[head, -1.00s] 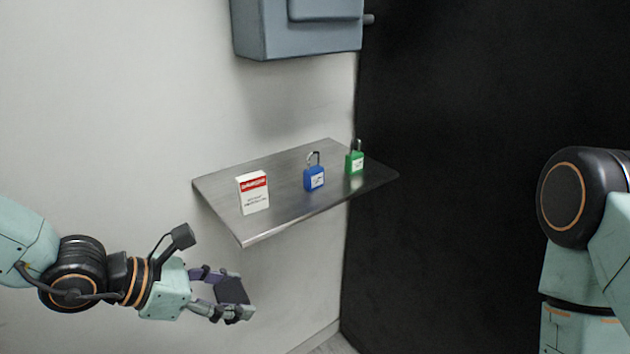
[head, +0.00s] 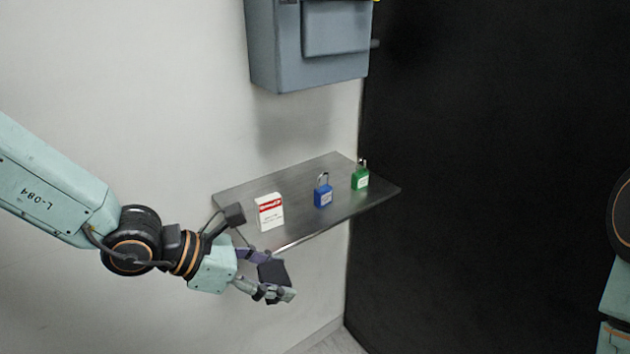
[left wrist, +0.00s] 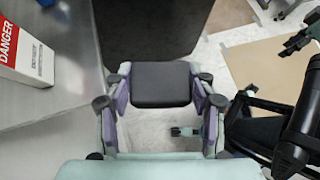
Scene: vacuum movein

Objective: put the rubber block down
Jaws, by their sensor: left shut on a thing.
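The rubber block (head: 273,273) is dark and rectangular. My left gripper (head: 268,276) is shut on it and holds it in the air, in front of and below the near edge of a metal shelf (head: 300,232). In the left wrist view the block (left wrist: 161,84) sits between the two fingers of my left gripper (left wrist: 160,92), with the shelf (left wrist: 60,95) to its left. My right gripper is not in the head view; only part of my right arm shows at the right edge.
On the shelf stand a white and red danger box (head: 270,213), a blue padlock (head: 323,191) and a green padlock (head: 360,177). A grey wall cabinet (head: 308,45) hangs above. A black panel (head: 480,200) fills the right. The shelf's front middle is clear.

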